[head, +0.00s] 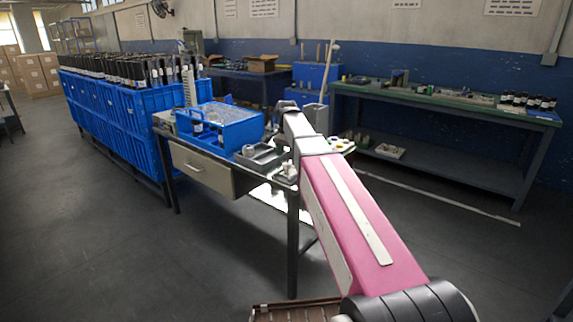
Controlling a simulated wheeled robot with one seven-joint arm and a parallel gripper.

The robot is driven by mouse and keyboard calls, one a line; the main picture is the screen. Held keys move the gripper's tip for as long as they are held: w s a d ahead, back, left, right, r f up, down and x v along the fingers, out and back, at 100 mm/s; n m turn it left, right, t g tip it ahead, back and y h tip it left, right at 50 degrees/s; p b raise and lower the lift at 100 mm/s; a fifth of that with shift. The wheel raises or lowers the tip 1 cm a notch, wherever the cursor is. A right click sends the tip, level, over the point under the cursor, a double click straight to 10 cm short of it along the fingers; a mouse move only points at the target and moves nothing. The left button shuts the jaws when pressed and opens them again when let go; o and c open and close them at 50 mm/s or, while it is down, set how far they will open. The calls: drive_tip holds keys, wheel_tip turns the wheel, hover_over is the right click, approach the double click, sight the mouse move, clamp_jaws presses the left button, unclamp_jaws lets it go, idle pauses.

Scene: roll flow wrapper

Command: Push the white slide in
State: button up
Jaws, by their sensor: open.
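I cannot single out a white slide for certain. A tall, pale ribbed piece (190,86) stands upright at the back left of the workbench. A cream drawer front (201,171) with a small handle shows under the bench's near edge; I cannot tell whether it is pulled out. My arm, with its pink link, reaches from the bottom right up over the bench's right end. My gripper cannot be made out; the arm's far end hides that area.
A blue crate (232,132) with bottles and a grey tray (262,158) sit on the bench. Large blue bins (115,125) full of dark-topped items stand left. A long green-topped table (440,97) runs along the right wall. The floor at front left is clear.

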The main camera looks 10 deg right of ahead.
sight(287, 164)
drive_tip(key=shift+f, duration=2.35)
drive_tip(key=shift+c, duration=0.3)
clamp_jaws()
drive_tip(key=w+d, duration=0.7)
drive_tip(key=shift+w+d, duration=0.1)
drive_tip(key=shift+w, duration=0.05)
drive_tip(key=shift+o, duration=0.3)
unclamp_jaws()
drive_tip(key=shift+r, duration=0.1)
wheel_tip(287, 164, up, 11)
drive_tip(key=shift+f, duration=0.2)
